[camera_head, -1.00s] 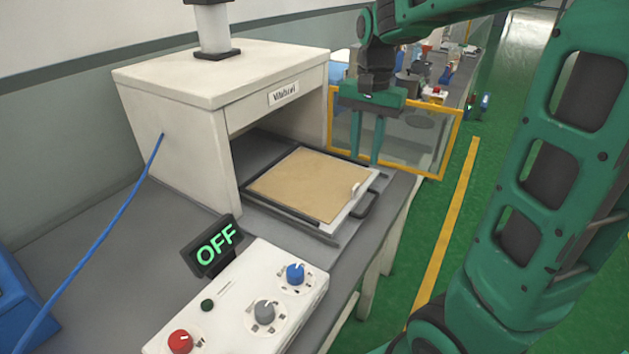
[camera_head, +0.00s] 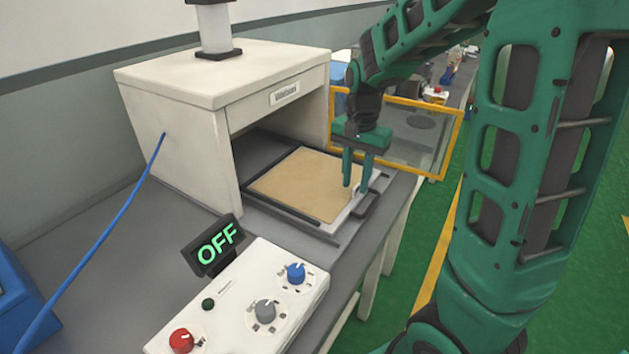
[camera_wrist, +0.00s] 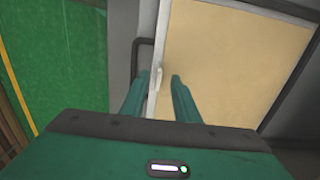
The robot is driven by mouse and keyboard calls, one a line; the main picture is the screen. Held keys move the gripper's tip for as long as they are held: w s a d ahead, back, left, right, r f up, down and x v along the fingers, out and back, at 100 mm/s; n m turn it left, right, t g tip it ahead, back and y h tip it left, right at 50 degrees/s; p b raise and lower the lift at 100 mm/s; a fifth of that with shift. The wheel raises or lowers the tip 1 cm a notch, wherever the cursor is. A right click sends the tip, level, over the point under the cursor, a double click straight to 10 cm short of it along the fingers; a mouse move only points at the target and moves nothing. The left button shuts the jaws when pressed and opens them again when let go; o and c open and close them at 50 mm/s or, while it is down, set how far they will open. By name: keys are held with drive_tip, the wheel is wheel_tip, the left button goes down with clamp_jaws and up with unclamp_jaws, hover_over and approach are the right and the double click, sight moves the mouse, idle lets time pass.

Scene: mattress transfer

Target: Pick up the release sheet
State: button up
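The release sheet, a flat tan sheet (camera_head: 295,183), lies in a dark-framed tray (camera_head: 283,209) at the mouth of the white press. It fills much of the wrist view (camera_wrist: 230,60). A small pale tab (camera_wrist: 157,77) sticks up at its edge, by the tray's light border. My gripper (camera_head: 356,187) points down over that edge, near the tray's handle. In the wrist view, its two green fingers (camera_wrist: 159,77) are apart, with the tab between them. I see no finger touching the tab. The tab is mostly hidden in the head view.
The white press housing (camera_head: 160,120) stands behind and left of the tray. A dark handle (camera_head: 366,205) juts from the tray's front. A control box (camera_head: 240,300) with knobs and an OFF display (camera_head: 217,246) stands nearer. A yellow-framed clear panel (camera_head: 420,135) is behind my gripper.

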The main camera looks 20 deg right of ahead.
drive_tip(key=shift+f, duration=0.7)
clamp_jaws()
drive_tip(key=shift+r, duration=0.1)
